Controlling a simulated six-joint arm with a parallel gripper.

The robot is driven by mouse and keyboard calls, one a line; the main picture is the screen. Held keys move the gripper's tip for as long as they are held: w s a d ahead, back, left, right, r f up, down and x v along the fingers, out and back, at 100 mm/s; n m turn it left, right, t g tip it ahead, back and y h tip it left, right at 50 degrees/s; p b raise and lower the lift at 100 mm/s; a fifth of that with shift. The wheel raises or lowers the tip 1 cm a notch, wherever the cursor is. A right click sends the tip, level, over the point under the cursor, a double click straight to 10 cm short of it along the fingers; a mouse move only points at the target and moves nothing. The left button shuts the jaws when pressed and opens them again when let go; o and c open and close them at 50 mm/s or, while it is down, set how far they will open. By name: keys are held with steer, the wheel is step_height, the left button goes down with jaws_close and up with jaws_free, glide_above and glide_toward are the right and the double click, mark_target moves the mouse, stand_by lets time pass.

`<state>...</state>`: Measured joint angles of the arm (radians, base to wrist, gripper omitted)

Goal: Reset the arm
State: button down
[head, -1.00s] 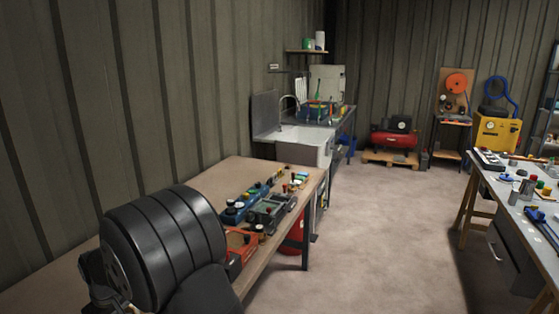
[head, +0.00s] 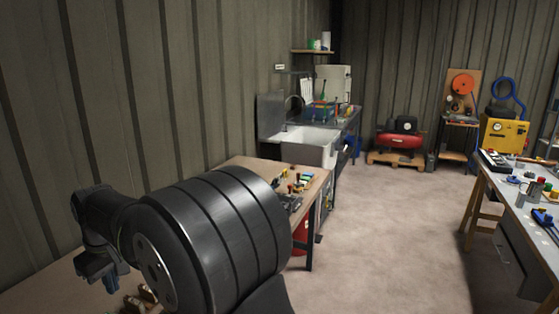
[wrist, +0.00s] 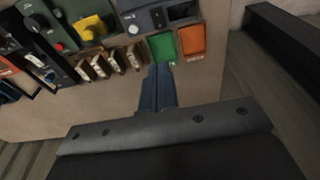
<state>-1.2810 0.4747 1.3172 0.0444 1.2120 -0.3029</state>
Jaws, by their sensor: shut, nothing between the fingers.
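In the wrist view my gripper (wrist: 160,70) has its two blue-grey fingers pressed together, with nothing between them. I cannot tell how high the fingertips are above the bench. In the head view my dark arm fills the lower left over the near workbench (head: 240,163) and hides much of it.
A sink (head: 310,147) stands beyond the bench. A second workbench (head: 510,215) is at the right. The floor (head: 390,240) between is clear.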

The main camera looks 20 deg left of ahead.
steer(key=d+r, duration=0.2)
steer(key=r, duration=0.1)
steer(key=shift+s, duration=0.1)
stand_by(0.4)
steer(key=a+f, duration=0.1)
steer(key=f, duration=0.3)
steer(key=a+f, duration=0.2)
steer(key=f, duration=0.3)
steer(key=a+f, duration=0.1)
steer(key=f, duration=0.4)
steer(key=shift+a, duration=0.15)
steer(key=shift+f, duration=0.45)
stand_by(0.8)
